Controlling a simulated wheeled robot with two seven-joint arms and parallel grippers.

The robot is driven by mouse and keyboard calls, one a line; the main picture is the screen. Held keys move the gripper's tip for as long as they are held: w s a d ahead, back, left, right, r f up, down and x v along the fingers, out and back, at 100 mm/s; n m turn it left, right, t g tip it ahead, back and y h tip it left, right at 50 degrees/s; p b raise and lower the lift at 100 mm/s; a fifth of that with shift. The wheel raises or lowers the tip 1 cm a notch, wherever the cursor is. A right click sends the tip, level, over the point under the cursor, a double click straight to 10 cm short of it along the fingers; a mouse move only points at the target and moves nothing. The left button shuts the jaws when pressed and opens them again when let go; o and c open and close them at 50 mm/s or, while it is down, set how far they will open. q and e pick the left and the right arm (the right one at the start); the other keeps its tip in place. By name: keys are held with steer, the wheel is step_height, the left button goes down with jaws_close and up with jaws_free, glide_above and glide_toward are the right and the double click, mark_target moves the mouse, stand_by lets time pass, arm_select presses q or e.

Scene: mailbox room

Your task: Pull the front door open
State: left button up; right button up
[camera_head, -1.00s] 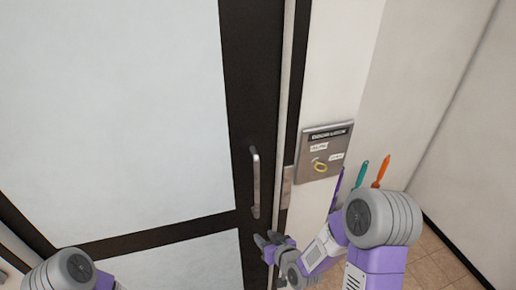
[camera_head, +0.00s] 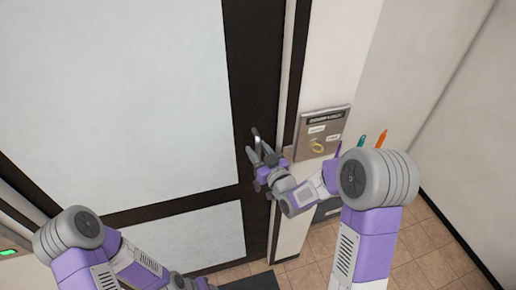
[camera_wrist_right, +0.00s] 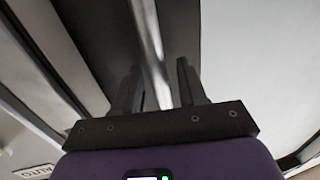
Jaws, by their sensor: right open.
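The front door (camera_head: 110,100) has large pale panels in a dark frame (camera_head: 262,75) and looks closed. Its upright metal handle (camera_head: 256,135) is on the right dark stile; only its upper end shows in the head view, the rest hidden behind my right gripper. My right gripper (camera_head: 260,152) is open at the handle. In the right wrist view the shiny handle bar (camera_wrist_right: 149,35) runs down between the two spread fingers (camera_wrist_right: 157,85); I cannot tell whether either finger touches it.
A metal panel (camera_head: 322,132) with a yellow ring is on the wall right of the door. A teal item (camera_head: 361,138) and an orange item (camera_head: 381,138) stand beside it. A dark mat (camera_head: 248,282) lies on the tiled floor (camera_head: 425,235). A green-lit device (camera_head: 10,252) is at far left.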

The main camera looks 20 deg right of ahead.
steer(key=shift+w, duration=0.15)
jaws_close()
